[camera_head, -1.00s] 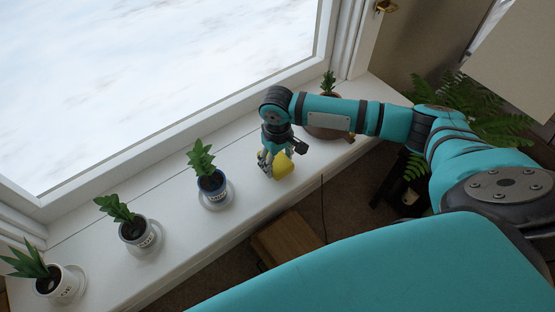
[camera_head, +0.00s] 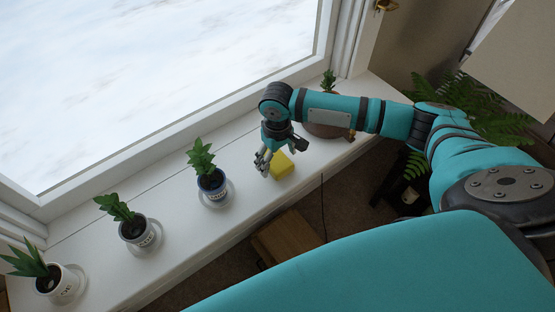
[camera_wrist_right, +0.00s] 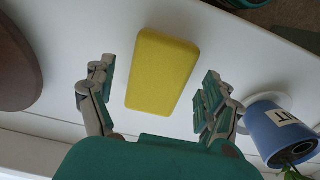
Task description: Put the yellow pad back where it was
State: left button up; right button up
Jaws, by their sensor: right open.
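In the right wrist view the yellow pad (camera_wrist_right: 162,71) lies between and just beyond the fingertips, with a gap on both sides. My left gripper is in neither view.
A plant in a blue pot (camera_head: 213,190) stands left of the pad. A wooden box (camera_head: 288,238) is below the sill's front edge.

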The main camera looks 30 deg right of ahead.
aim_at(277, 161)
notch_tip(277, 161, up, 11)
jog(key=b, duration=0.1)
jog(key=shift+a+f, duration=0.1)
jog(key=shift+f, duration=0.05)
dwell(0.5)
